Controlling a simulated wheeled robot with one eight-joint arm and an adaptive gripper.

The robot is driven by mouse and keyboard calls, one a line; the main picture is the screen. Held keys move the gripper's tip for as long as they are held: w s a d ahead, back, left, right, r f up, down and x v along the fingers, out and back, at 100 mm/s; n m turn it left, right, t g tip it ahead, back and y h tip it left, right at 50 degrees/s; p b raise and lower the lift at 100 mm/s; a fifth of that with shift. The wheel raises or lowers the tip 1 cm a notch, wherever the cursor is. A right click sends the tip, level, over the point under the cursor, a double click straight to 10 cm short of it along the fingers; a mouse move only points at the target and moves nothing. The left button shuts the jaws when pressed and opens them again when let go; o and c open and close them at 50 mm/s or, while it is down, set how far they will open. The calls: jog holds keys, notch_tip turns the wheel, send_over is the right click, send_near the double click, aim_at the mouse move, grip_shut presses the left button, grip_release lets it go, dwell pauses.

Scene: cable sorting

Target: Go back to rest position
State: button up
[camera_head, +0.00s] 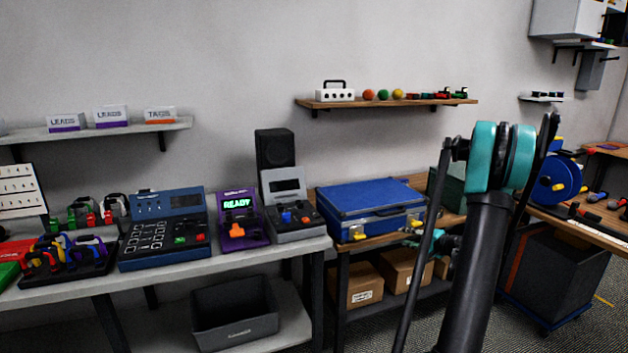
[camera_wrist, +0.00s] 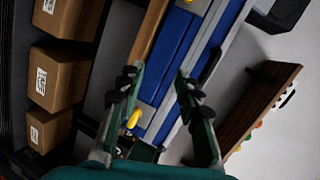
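My arm rises in the right half of the head view, with a teal joint at its top. In the wrist view my gripper (camera_wrist: 160,82) has its two dark green fingers spread apart, with nothing held between them. The fingers point toward the blue case (camera_wrist: 180,60), which lies beyond them. The same closed blue case (camera_head: 370,205) sits on the wooden bench in the head view, with yellow latches on its front. In the head view part of my gripper (camera_head: 430,245) shows low in front of the case, partly hidden behind my arm.
Cardboard boxes (camera_head: 362,286) stand on the shelf under the bench. A grey bench (camera_head: 190,279) at left holds testers and cables, with a grey bin (camera_head: 233,312) below. A wooden wall shelf (camera_head: 388,102) is above the case. A blue cable reel (camera_head: 558,180) stands at right.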

jog(key=s+a+n+g+h, duration=0.2)
jog(key=s+a+n+g, duration=0.3)
jog(key=s+a, duration=1)
jog(key=s+f+n+g+h, duration=0.1)
jog(key=s+f+n+h, duration=0.1)
jog(key=s, duration=0.9)
jog(key=s+a+f+n+g+h, duration=0.1)
jog(key=s+n+g+h, duration=0.1)
jog(key=s, duration=0.9)
jog(key=shift+f+n+h, duration=0.4)
jog(key=shift+n+h, duration=0.1)
jog(key=shift+n, duration=0.1)
